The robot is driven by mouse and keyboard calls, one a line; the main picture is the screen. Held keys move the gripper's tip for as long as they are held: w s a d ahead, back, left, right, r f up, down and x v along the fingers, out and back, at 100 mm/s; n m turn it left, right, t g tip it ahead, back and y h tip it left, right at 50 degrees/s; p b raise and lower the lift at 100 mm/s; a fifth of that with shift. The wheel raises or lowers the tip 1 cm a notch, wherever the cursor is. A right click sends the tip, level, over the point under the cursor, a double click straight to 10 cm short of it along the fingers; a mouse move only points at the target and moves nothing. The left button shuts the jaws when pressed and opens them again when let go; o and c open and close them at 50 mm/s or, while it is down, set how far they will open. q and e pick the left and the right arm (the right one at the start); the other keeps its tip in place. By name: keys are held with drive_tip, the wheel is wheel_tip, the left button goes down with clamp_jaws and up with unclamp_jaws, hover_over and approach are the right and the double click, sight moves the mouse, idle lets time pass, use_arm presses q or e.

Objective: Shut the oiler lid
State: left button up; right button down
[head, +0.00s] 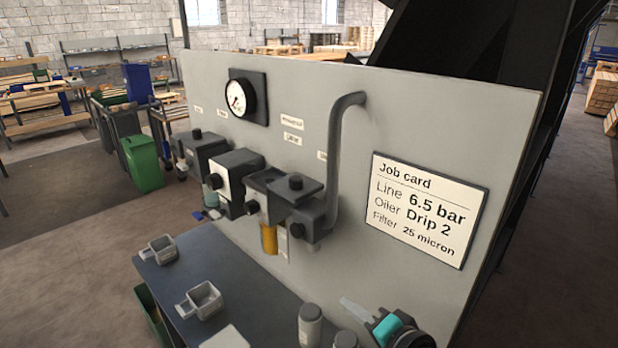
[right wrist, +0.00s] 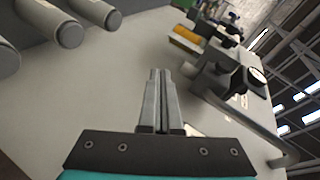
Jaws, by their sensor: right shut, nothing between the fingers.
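The oiler (head: 283,195) is the dark block with an amber bowl (head: 269,239) on the grey upright panel (head: 400,110). The amber bowl also shows in the right wrist view (right wrist: 187,38). My right gripper (head: 347,303) is low at the front of the panel in the head view, below and right of the oiler and apart from it. In the right wrist view its fingers (right wrist: 158,74) are together and empty. My left gripper is not in view.
Other dark units (head: 232,172) stand left of the oiler. A grey pipe (head: 337,150) rises on its right. A gauge (head: 241,97) and job card (head: 427,208) are on the panel. The bench (head: 225,260) below holds grey trays (head: 203,300) and bottles (head: 310,322).

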wheel_tip(320, 180, up, 16)
drive_tip(key=w+m+t+y+p, duration=0.1)
drive_tip(key=w+m+t+y, duration=0.1)
drive_tip(key=m+t+y, duration=0.15)
drive_tip(key=p, duration=0.2)
approach(298, 184)
drive_tip(key=shift+h, duration=0.35)
drive_tip(key=x, duration=0.6)
drive_tip(key=shift+w+a+r, duration=0.15)
drive_tip(key=shift+w+a, duration=0.1)
drive_tip(key=shift+a, duration=0.05)
